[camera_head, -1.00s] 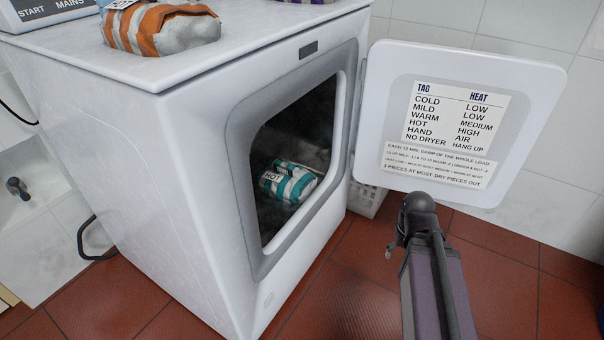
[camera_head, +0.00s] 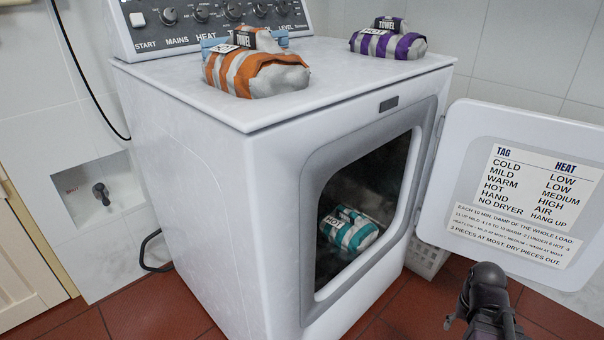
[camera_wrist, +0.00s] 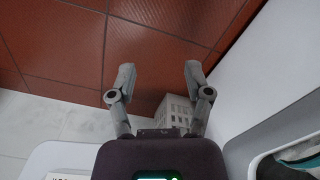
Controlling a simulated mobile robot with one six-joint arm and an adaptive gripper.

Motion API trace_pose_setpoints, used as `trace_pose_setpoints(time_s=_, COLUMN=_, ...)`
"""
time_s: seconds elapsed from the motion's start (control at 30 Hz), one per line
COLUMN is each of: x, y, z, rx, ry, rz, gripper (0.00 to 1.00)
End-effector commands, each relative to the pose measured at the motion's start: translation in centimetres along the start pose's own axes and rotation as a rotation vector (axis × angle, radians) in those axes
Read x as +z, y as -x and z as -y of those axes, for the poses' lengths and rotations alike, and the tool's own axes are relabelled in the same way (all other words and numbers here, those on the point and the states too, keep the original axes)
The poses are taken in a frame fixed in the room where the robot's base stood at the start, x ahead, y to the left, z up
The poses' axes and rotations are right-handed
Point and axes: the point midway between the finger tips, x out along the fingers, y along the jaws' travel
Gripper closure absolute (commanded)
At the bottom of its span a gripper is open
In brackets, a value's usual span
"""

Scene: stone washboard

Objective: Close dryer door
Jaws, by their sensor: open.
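The white dryer (camera_head: 215,190) stands in the middle of the head view. Its door (camera_head: 468,150) is swung wide open to the right, with its label-covered inner face showing. A teal-striped towel bundle (camera_head: 348,229) tagged HOT lies inside the opening; it shows partly at the right edge of the wrist view. My arm is at the bottom right of the head view, below and in front of the door. In the wrist view my gripper (camera_wrist: 158,85) has its two fingers spread apart with nothing between them. The door's edge (camera_wrist: 62,155) shows at its lower left.
An orange-striped bundle (camera_head: 255,72) and a purple-striped bundle (camera_head: 388,42) lie on the dryer top, before the control panel (camera_head: 215,18). A white basket (camera_head: 427,258) stands on the red tiled floor behind the door. The floor in front of the dryer looks clear.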

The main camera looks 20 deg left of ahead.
Motion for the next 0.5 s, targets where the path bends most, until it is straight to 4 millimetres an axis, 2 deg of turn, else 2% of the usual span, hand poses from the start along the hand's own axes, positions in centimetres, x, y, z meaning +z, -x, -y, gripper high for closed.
trace_pose_setpoints(time_s=0.03, x=0.0, y=0.1, z=0.0, rx=0.000, ry=0.000, rz=0.000, gripper=0.62)
trace_pose_setpoints(time_s=0.17, x=0.0, y=0.7, z=0.0, rx=0.000, ry=0.000, rz=0.000, gripper=1.00)
trace_pose_setpoints(time_s=0.37, x=0.0, y=2.9, z=0.0, rx=0.000, ry=0.000, rz=0.000, gripper=1.00)
trace_pose_setpoints(time_s=0.5, x=0.0, y=5.3, z=0.0, rx=0.000, ry=0.000, rz=0.000, gripper=1.00)
